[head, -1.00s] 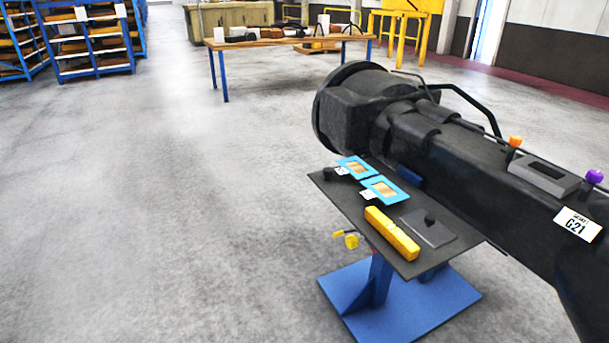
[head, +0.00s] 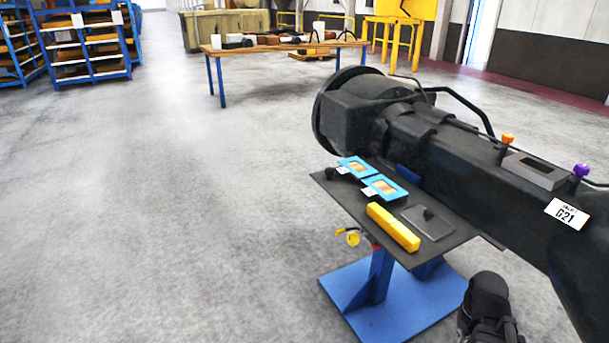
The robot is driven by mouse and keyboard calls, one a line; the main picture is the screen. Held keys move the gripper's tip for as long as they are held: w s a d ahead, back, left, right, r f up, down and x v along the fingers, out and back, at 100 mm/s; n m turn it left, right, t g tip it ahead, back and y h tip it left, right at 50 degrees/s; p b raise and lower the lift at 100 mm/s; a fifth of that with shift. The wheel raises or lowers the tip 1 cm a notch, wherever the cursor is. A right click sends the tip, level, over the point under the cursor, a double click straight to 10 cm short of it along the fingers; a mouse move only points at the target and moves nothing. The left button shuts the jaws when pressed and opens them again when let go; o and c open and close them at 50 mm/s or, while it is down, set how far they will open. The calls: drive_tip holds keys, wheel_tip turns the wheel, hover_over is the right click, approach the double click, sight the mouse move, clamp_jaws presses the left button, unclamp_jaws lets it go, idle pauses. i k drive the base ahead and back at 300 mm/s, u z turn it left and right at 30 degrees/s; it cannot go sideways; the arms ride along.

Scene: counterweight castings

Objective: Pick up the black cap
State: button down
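A small black piece (head: 331,174) lies at the far left corner of the dark shelf plate (head: 350,207), beside a blue-framed card. A second small black knob (head: 428,214) sits on a flat grey plate (head: 436,228) nearer the right side of the shelf. Both are small, and I cannot tell for sure which is the black cap. The dark end of my arm with my gripper (head: 487,308) shows at the bottom right, below and right of the shelf and apart from both pieces. Its fingers cannot be made out.
Two blue-framed cards (head: 384,187) and a yellow bar (head: 393,227) lie on the shelf. A large black casting (head: 450,155) with orange and purple knobs stands behind it. A blue stand (head: 372,298) carries the shelf. The floor at left is clear; a wooden table (head: 285,44) stands far back.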

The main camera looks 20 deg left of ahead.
sight(329, 170)
drive_tip(key=u, duration=0.85)
drive_tip(key=k, duration=1)
drive_tip(key=z, duration=0.05)
drive_tip(key=i, duration=0.85)
